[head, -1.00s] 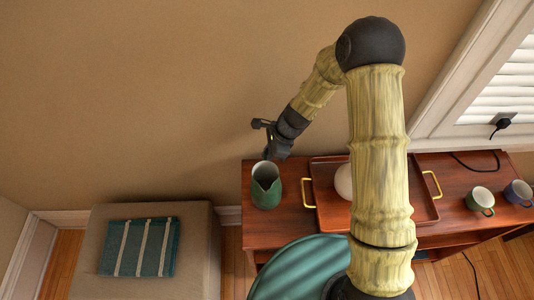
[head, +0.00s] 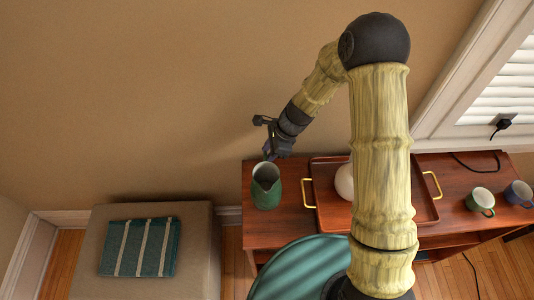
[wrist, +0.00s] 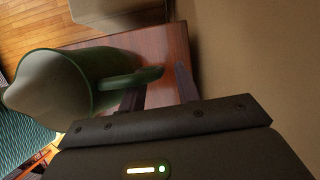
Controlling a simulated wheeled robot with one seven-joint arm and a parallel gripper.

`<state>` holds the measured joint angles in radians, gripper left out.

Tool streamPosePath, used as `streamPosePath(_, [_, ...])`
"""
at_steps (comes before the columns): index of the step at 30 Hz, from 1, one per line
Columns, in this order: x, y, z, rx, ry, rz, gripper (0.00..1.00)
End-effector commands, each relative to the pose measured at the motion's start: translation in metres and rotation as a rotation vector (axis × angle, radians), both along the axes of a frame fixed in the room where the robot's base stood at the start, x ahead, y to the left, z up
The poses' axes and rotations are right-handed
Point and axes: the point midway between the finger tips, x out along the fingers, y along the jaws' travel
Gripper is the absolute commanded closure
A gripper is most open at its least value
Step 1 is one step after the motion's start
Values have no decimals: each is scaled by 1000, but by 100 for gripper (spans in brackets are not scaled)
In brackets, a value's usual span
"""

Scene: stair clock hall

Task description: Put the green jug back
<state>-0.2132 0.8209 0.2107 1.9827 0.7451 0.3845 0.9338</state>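The green jug (head: 266,190) stands upright at the left end of the red-brown wooden table, left of the tray. In the wrist view the jug (wrist: 88,68) fills the upper left, its handle (wrist: 130,80) pointing toward my gripper. My gripper (head: 270,154) is just behind the jug, on the wall side. In the wrist view my gripper (wrist: 158,92) has its two dark fingers apart, with the handle's end near the gap. I cannot tell whether the fingers touch the handle.
A wooden tray (head: 325,215) with gold handles holds a pale round object (head: 344,181), partly hidden by my arm. A green mug (head: 481,200) and blue mug (head: 519,193) stand at right. A teal round surface (head: 300,265) is in front. A beige ottoman (head: 195,255) bears a striped cloth (head: 140,247).

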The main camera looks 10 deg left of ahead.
Motion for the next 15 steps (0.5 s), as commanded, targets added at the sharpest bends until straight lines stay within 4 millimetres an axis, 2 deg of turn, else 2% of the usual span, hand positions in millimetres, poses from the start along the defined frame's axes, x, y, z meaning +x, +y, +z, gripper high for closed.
streamPosePath(9, [6,-24,57,-1,-4,0,68])
streamPosePath(15, [8,-37,87,0,-3,1,68])
